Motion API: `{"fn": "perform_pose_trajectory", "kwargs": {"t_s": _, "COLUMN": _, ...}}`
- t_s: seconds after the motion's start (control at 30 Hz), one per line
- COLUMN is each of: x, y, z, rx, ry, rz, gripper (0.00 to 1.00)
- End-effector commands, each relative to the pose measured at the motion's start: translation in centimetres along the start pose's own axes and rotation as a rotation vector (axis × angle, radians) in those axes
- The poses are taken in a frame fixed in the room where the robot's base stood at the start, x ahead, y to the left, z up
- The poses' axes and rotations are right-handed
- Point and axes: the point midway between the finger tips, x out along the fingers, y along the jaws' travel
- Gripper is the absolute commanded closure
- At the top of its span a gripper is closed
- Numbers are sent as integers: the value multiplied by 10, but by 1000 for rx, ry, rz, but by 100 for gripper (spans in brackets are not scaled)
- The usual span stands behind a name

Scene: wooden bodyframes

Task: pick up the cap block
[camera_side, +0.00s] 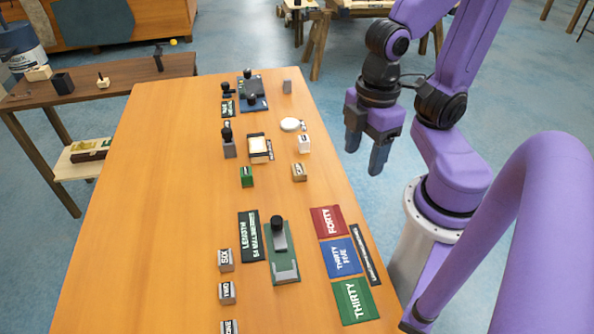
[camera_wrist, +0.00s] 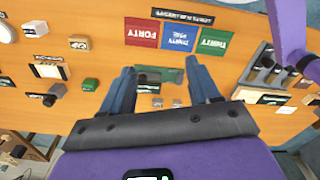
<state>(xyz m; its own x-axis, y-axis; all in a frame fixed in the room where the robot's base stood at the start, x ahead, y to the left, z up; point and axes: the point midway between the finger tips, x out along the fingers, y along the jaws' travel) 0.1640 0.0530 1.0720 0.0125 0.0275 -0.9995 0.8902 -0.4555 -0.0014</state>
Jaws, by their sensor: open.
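My gripper (camera_side: 366,152) is open and empty, raised beyond the right edge of the table. Its two blue fingers also show in the wrist view (camera_wrist: 160,70), with nothing between the tips but the scene below. No block can be clearly read as the cap block. Small labelled blocks stand on the table: a white one (camera_side: 304,144), a tan one (camera_side: 299,173) and a green one (camera_side: 247,177). The tan block (camera_wrist: 79,43) and green block (camera_wrist: 90,84) also show in the wrist view.
The wooden table (camera_side: 160,200) is bare on its left side. Red (camera_side: 327,221), blue (camera_side: 341,257) and green (camera_side: 355,301) mats lie near the right edge. A green fixture with a black knob (camera_side: 279,240) stands beside them. Several lettered blocks (camera_side: 226,260) line the near middle.

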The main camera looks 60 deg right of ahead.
Motion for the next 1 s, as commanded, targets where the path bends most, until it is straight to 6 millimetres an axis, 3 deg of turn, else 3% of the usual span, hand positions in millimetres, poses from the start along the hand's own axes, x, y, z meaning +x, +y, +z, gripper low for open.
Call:
{"fn": "perform_pose_trajectory", "kwargs": {"t_s": 0.37, "x": 0, "y": 0, "z": 0, "rx": 0, "ry": 0, "rz": 0, "gripper": 39}}
{"fn": "perform_pose_trajectory", "kwargs": {"t_s": 0.4, "x": 0, "y": 0, "z": 0, "rx": 0, "ry": 0, "rz": 0, "gripper": 32}}
{"fn": "perform_pose_trajectory", "kwargs": {"t_s": 0.73, "x": 1, "y": -3, "z": -3, "rx": 8, "ry": 11, "rz": -18, "gripper": 32}}
{"fn": "perform_pose_trajectory", "kwargs": {"t_s": 0.87, "x": 3, "y": -15, "z": -19, "rx": 53, "ry": 71, "rz": -101, "gripper": 32}}
{"fn": "perform_pose_trajectory", "kwargs": {"t_s": 1.0, "x": 1, "y": -29, "z": -55, "rx": 163, "ry": 206, "rz": -234, "gripper": 32}}
